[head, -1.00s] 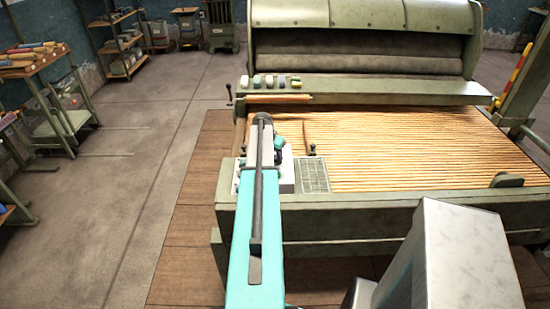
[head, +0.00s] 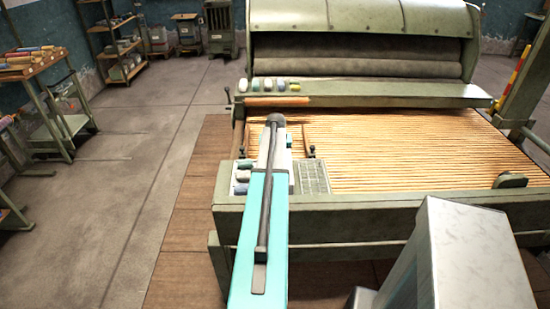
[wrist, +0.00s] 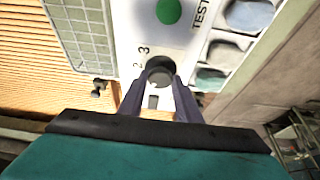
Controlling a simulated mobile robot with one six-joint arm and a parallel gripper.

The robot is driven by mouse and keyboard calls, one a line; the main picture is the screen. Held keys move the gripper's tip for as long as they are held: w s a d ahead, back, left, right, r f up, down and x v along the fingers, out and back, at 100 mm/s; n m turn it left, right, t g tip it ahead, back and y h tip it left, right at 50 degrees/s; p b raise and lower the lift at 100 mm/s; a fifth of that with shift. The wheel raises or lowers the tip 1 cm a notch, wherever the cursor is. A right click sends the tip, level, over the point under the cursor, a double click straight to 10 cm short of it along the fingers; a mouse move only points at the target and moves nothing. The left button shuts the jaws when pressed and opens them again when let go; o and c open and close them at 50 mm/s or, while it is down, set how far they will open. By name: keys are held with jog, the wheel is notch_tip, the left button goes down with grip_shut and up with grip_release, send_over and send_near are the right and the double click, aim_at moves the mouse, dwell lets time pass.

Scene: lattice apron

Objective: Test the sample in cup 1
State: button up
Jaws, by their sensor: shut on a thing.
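A dark round knob (wrist: 160,76) stands on a white panel (wrist: 128,30) in the wrist view, with the figures 2 and 3 printed beside it. My gripper (wrist: 160,88) has its two dark fingers on either side of the knob and is shut on it. A green button (wrist: 168,11) sits further along the panel beside the word TEST. Several cups with blue and greyish contents, one of them here (wrist: 228,50), stand in a row to the right. The cups also show left of my arm in the head view (head: 242,176). I cannot read which cup is 1.
A gridded plate (wrist: 84,30) lies beside the panel; it also shows in the head view (head: 313,178). The slatted bed (head: 400,150) of the machine spreads to the right. Several coloured pieces (head: 268,85) sit on the ledge behind.

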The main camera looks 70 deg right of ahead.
dwell(0.4)
jog(key=o, duration=1.1)
jog(key=shift+c, duration=0.2)
jog(key=shift+r, duration=0.15)
jog(key=b+v, duration=0.3)
jog(key=v, duration=1)
jog(key=shift+r, duration=0.25)
jog(key=shift+a, duration=0.15)
